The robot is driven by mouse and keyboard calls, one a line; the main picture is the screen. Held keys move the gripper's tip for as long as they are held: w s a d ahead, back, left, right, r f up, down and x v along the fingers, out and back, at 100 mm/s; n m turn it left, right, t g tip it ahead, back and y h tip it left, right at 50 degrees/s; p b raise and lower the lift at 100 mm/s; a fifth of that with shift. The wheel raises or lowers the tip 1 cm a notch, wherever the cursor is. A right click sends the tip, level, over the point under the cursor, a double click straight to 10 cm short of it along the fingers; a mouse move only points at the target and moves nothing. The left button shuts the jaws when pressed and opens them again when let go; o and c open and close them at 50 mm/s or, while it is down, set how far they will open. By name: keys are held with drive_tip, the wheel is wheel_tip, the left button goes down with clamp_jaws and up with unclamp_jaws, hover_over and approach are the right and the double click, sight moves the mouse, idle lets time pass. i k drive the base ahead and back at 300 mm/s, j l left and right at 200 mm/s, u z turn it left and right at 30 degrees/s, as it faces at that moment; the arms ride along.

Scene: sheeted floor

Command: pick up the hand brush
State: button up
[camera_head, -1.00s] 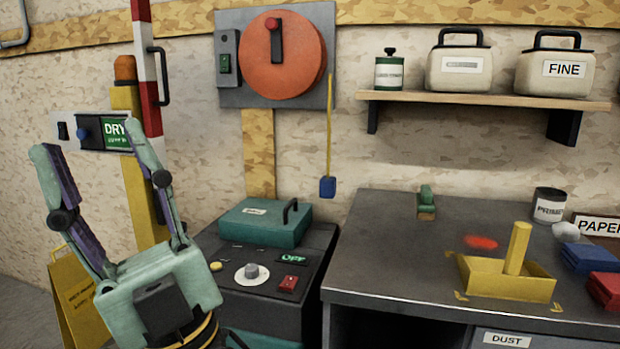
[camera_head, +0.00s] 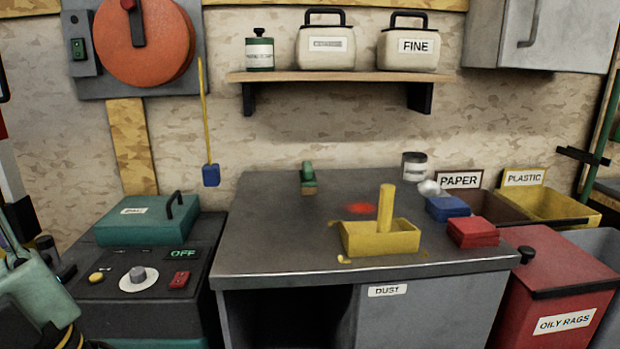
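A small green block-like item with a tan underside, which looks like the hand brush (camera_head: 308,179), sits on the grey workbench (camera_head: 270,245) towards its back. It stands clear of other things. My gripper (camera_head: 22,245) is at the far left edge, well left of the bench and far from the brush. It is partly cut off by the frame, so its fingers' opening cannot be made out. No object shows in it.
A yellow tray with an upright handle (camera_head: 385,238) stands at the bench front, a red patch (camera_head: 361,208) behind it. A control cabinet (camera_head: 150,296) adjoins on the left.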

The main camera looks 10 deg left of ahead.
sight(308, 183)
drive_tip(key=i+l+u, duration=0.35)
drive_tip(key=l+u, duration=0.15)
drive_tip(key=i+l+u, duration=0.1)
drive_tip(key=l+u, duration=0.15)
drive_tip(key=i+l+u, duration=0.2)
drive_tip(key=l, duration=0.2)
drive_tip(key=i+l, duration=0.15)
drive_tip(key=i, duration=0.25)
